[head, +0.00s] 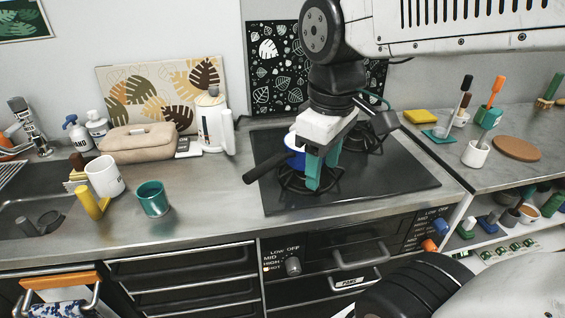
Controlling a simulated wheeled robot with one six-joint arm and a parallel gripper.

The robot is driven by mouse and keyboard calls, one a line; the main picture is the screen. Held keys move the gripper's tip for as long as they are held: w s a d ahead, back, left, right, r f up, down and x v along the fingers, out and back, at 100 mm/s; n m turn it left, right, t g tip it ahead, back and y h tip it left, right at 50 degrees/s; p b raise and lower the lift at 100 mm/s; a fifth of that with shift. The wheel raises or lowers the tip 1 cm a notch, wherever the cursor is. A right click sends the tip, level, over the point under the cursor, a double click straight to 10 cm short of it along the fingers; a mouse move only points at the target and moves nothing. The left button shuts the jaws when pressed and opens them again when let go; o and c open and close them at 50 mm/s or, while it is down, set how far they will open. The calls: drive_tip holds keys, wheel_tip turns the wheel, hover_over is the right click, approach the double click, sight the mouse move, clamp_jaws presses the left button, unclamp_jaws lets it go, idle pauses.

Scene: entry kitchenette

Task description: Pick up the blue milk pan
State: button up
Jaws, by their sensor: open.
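The blue milk pan (295,155) stands on the left burner of the black hob. Its dark handle (265,167) points to the lower left, over the hob's edge. My gripper (318,180) points down at the pan's right side, with its teal fingers low over the burner grate. The gripper is open. The white gripper body and fingers hide much of the pan, so I cannot tell whether a finger touches it.
The black hob (400,185) has another burner behind with a dark pan-like object. A white kettle (211,122), teal cup (152,198) and white mug (104,176) stand to the left. A right-hand counter holds a yellow sponge (415,116) and white cup (476,153).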

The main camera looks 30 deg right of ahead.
drive_tip(key=w+a+n+g, duration=0.1)
drive_tip(key=w+n, duration=0.9)
drive_tip(key=w, duration=0.1)
drive_tip(key=n+g, duration=0.2)
drive_tip(key=n, duration=0.5)
hover_over(265, 167)
drive_tip(key=w, duration=0.3)
drive_tip(key=f, duration=0.4)
drive_tip(key=shift+d+h, duration=0.4)
drive_tip(key=shift+n, duration=0.5)
drive_tip(key=x, duration=0.8)
drive_tip(key=shift+a, duration=0.35)
drive_tip(key=shift+w, duration=0.1)
clamp_jaws()
